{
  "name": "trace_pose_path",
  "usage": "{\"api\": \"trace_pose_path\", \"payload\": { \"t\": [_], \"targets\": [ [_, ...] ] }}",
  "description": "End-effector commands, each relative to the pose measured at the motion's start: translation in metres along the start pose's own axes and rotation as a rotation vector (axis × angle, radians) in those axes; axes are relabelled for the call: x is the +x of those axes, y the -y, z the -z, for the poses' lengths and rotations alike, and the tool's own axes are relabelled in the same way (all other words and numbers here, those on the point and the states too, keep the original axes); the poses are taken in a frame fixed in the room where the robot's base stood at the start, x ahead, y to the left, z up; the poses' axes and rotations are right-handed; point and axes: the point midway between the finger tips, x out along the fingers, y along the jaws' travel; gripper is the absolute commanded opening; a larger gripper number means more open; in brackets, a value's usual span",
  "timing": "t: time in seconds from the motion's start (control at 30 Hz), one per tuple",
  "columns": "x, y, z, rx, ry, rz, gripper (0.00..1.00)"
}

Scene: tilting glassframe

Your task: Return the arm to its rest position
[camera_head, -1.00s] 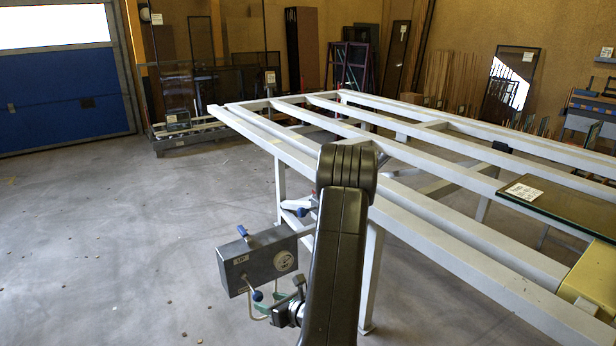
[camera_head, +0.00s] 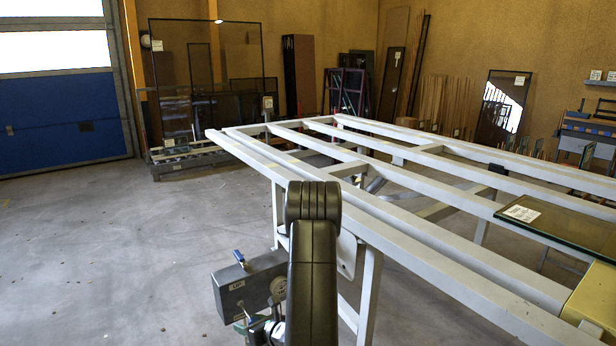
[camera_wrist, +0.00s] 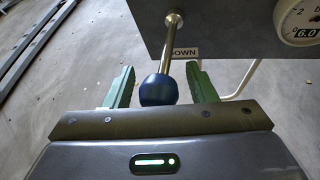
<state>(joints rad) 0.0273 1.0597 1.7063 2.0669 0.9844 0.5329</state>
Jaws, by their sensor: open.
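My arm (camera_head: 313,265) rises in the lower middle of the head view, its dark upper link covering part of the scene. My gripper (camera_wrist: 160,68) is open in the wrist view, with green fingers on either side of a dark blue ball knob (camera_wrist: 158,90). Gaps show between the knob and both fingers. The knob sits on a metal lever (camera_wrist: 172,40) coming from a grey control box (camera_wrist: 225,28) with a "DOWN" label and a round dial. The box also shows in the head view (camera_head: 240,288), left of my arm. There, my gripper is mostly hidden at the bottom edge.
A pale tilting frame table (camera_head: 420,235) stands close to the right of my arm, with a glass pane (camera_head: 570,225) on its right part. Framed panels lean at the back wall. Open grey floor (camera_head: 100,255) lies to the left.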

Motion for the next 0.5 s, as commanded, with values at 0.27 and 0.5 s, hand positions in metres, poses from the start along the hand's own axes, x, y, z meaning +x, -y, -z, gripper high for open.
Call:
{"api": "trace_pose_path", "payload": {
  "t": [0.27, 0.5],
  "targets": [
    [-0.035, 0.001, -0.002, 0.002, 0.0, 0.004, 0.51],
    [-0.083, 0.001, -0.002, 0.001, 0.001, 0.004, 0.51]
  ]
}}
